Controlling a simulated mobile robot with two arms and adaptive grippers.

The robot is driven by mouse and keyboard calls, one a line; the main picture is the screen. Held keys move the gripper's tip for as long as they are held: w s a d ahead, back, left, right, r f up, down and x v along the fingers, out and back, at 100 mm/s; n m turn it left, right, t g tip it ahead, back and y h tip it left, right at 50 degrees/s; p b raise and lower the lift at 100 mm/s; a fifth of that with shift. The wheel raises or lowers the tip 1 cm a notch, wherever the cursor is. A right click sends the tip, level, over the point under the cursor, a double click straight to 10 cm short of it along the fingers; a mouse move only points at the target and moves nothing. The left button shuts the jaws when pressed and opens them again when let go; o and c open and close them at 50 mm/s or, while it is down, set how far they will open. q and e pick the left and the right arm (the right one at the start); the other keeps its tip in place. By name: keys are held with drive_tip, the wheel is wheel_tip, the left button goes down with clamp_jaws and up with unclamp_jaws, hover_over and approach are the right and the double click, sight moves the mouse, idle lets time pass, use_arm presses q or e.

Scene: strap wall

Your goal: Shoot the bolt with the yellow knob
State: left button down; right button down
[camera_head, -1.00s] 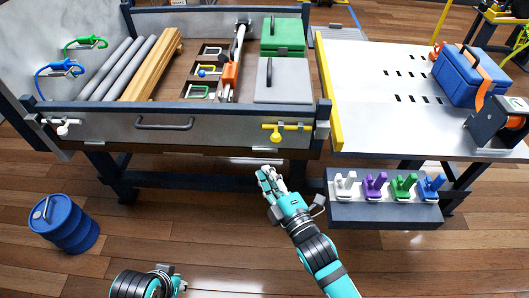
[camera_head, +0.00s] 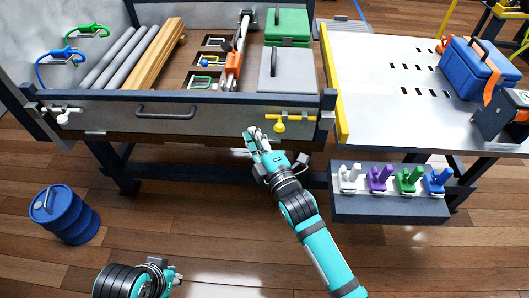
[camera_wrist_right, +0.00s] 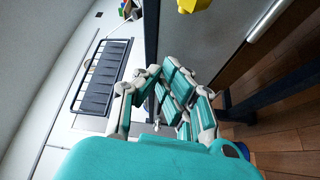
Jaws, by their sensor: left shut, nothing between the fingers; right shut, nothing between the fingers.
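The yellow bolt with its round knob (camera_head: 280,126) is on the right end of the drawer's front panel, with its bar lying level. In the right wrist view a yellow part (camera_wrist_right: 194,5) shows at the top edge, cut off by the frame. My right gripper (camera_head: 253,134) is shut and empty, just left of and slightly below the yellow knob, apart from it. My left gripper (camera_head: 176,276) is low at the bottom left, shut and empty, far from the drawer.
A white bolt (camera_head: 63,115) sits at the panel's left end, and a dark handle (camera_head: 166,112) is between them. A shelf (camera_head: 388,207) with white, purple, green and blue clamps stands at right. A blue barrel (camera_head: 66,214) stands on the floor at left.

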sight(280, 127)
use_arm(q)
drive_tip(key=shift+f+b, duration=0.3)
drive_tip(key=shift+f, duration=0.15)
use_arm(e)
drive_tip(key=d, duration=0.1)
drive_tip(key=w+d, duration=0.1)
drive_tip(key=d, duration=0.1)
drive_tip(key=shift+w+d+f, duration=0.15)
drive_tip(key=shift+w+f, duration=0.2)
drive_tip(key=shift+w, duration=0.05)
